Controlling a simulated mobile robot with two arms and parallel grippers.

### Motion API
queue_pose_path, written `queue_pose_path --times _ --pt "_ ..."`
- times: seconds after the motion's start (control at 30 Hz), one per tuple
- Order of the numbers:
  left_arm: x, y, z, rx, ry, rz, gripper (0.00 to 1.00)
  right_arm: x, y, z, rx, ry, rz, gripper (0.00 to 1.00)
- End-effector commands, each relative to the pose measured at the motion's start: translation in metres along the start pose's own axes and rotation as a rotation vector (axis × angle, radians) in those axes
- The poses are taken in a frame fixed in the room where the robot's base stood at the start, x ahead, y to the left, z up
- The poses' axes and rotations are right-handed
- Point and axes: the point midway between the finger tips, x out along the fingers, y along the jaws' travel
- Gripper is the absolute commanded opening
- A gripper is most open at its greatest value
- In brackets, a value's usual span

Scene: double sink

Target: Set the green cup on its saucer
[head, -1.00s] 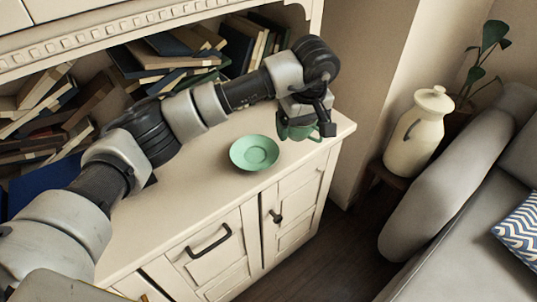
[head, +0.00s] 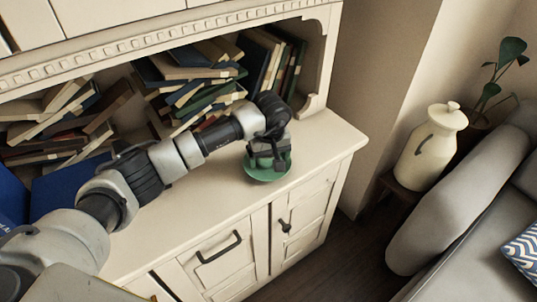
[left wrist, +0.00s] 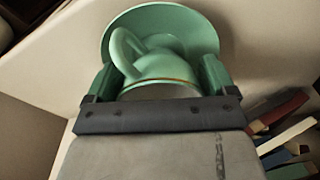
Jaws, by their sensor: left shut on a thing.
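The green saucer (head: 268,177) lies on the cream cabinet top, partly hidden under my left gripper (head: 267,160). In the left wrist view the green cup (left wrist: 160,68) is between the two fingers of my left gripper (left wrist: 160,78), which is shut on it. The cup's looped handle shows at its upper left. The saucer (left wrist: 197,25) shows right behind the cup in that view. The cup is over the saucer; I cannot tell whether its base touches it. My right gripper is not in view.
Piled books (head: 190,85) fill the shelf behind the cabinet top (head: 215,205). A cream lidded jar (head: 430,148) stands on a small stand beyond the right edge, near a grey sofa (head: 455,215).

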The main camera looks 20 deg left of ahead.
Motion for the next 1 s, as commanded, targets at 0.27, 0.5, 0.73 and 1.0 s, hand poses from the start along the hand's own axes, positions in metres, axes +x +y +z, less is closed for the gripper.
queue_pose_path --times 0.27,0.5,0.73,1.0 --pt "0.0034 0.0006 0.0003 0.001 0.001 0.002 0.59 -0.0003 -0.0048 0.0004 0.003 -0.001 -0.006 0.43" --pt "0.0109 0.0005 0.0008 0.0 0.002 0.002 0.59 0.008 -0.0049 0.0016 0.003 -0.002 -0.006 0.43" --pt "0.0095 0.0005 0.0012 0.001 0.001 0.001 1.0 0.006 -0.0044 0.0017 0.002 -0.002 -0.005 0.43" --pt "0.005 0.0007 0.0011 0.001 0.0 0.001 1.0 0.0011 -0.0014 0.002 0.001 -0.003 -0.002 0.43"
